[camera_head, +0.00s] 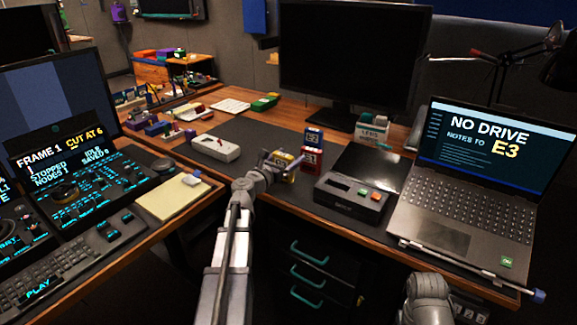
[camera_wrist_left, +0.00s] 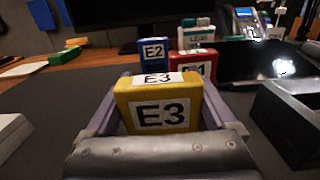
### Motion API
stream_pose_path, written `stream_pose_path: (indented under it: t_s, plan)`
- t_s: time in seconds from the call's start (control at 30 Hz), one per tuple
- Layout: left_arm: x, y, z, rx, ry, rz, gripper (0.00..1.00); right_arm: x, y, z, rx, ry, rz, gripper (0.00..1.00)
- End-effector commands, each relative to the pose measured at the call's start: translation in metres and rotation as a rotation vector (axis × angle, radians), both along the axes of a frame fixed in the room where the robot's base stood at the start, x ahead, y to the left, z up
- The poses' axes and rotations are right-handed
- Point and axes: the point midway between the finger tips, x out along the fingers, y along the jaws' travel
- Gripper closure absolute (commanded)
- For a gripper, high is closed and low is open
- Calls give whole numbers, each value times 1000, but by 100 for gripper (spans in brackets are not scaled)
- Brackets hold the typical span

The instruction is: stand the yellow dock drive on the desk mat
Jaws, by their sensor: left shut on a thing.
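The yellow dock drive (camera_head: 281,171), labelled E3, is upright between the fingers of my left gripper (camera_head: 281,160), over the dark desk mat (camera_head: 248,136). In the left wrist view the yellow drive (camera_wrist_left: 158,108) shows its front and top labels, with a finger on each side. My left gripper is shut on it. Its lower edge is hidden, so I cannot tell whether it touches the mat.
A red drive (camera_head: 311,158) and a blue drive (camera_head: 313,137) stand close behind the yellow one. A black dock with buttons (camera_head: 352,196) is to the right, beside the laptop (camera_head: 460,205). A white device (camera_head: 215,147) lies left. Mat between is clear.

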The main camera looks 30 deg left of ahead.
Motion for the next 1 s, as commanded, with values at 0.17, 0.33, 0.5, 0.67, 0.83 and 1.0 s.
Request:
stream_pose_path:
  t_s: [0.17,0.33,0.5,0.67,0.83,1.0]
  plan:
    - [0,0,-7,0,0,0,83,0,0,-7,-1,0,1,100]
    - [0,0,-7,0,0,0,83,0,0,-7,-1,0,1,100]
    - [0,0,-9,0,0,0,5,0,0,-9,-2,-1,1,100]
    - [0,0,-9,0,0,0,0,0,0,-9,-2,-1,1,100]
    - [0,0,-6,0,0,0,0,0,0,-6,-2,-1,0,100]
    - [-23,1,-6,0,0,3,0,0,0,-6,-1,0,0,100]
